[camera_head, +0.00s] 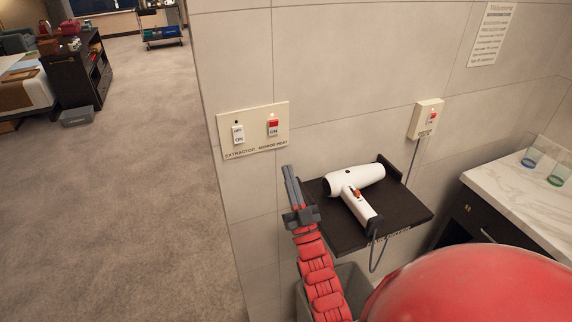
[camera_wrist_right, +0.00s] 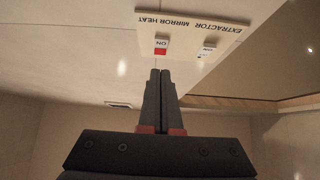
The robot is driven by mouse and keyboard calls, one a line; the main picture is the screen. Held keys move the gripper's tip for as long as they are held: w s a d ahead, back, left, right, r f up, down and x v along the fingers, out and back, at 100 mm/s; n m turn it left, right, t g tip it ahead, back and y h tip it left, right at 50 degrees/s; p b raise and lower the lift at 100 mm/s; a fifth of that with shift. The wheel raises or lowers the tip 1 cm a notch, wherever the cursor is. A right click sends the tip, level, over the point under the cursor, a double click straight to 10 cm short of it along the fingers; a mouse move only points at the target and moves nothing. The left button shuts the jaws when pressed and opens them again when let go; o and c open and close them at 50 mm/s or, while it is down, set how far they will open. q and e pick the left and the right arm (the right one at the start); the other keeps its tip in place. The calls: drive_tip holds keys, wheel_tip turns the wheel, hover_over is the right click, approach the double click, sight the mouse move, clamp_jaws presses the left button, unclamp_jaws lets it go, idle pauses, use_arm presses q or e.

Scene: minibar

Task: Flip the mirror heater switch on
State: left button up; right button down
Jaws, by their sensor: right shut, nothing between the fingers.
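The switch plate (camera_head: 253,144) is cream and set on the tiled wall near its corner. Its right rocker, the mirror heater switch (camera_head: 273,127), shows red at the top and "ON" lettering below. The left rocker is the extractor switch (camera_head: 238,134), with "OFF" above "ON". My right gripper (camera_head: 287,172) is shut and empty, with its fingertips just below the plate near its lower right. In the right wrist view the picture is upside down. There the shut fingertips (camera_wrist_right: 159,72) sit close to the mirror heater switch (camera_wrist_right: 161,46), with a small gap visible. My left gripper is out of view.
A dark shelf (camera_head: 400,215) with a white hair dryer (camera_head: 357,183) juts from the wall right of my right gripper. Another switch box (camera_head: 426,119) with a cord is farther right. A marble counter (camera_head: 515,205) holds two glasses. Open carpet lies left of the wall corner.

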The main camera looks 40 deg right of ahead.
drive_tip(key=f, duration=0.1)
drive_tip(key=s+f, duration=0.1)
drive_tip(key=s+f+b, duration=0.1)
drive_tip(key=f, duration=0.1)
drive_tip(key=shift+s+a, duration=0.2)
drive_tip(key=shift+a, duration=0.15)
drive_tip(key=shift+w, duration=0.15)
